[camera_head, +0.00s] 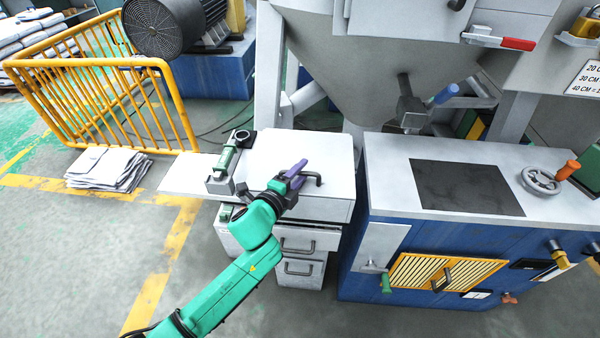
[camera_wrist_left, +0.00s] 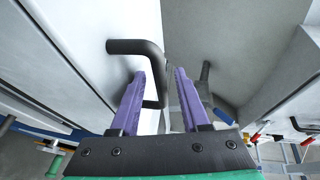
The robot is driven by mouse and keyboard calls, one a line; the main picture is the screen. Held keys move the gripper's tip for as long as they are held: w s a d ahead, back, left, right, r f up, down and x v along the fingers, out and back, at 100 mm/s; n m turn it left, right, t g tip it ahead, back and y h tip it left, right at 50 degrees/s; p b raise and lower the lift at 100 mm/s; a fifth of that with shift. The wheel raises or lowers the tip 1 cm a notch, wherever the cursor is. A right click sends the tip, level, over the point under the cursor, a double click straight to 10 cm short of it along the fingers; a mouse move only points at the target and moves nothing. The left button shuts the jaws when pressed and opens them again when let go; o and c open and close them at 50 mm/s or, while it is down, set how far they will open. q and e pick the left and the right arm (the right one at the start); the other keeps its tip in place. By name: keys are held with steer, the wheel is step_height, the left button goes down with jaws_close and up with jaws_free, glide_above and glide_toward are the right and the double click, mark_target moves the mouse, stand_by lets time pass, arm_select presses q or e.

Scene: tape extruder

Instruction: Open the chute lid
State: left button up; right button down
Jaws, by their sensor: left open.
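The lid (camera_head: 312,146) is a flat pale panel on top of the white cabinet, and it lies closed. A dark bent handle (camera_head: 314,177) stands near its front edge. My left gripper (camera_head: 295,171) has purple fingers and is at the handle, open. In the left wrist view, the handle (camera_wrist_left: 153,60) crosses at the fingertips, with its bar in the gap between the fingers (camera_wrist_left: 162,75). The left finger overlaps the handle's loop; I cannot tell whether it touches. My right gripper is not in view.
A green clamp-like device (camera_head: 226,160) stands on the cabinet's left side. A blue cabinet (camera_head: 395,255) with a pale top stands to the right. A grey hopper (camera_head: 365,60) hangs above and behind.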

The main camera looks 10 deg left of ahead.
arm_select(q)
jaws_close()
steer(key=shift+s, duration=0.1)
stand_by(1.3)
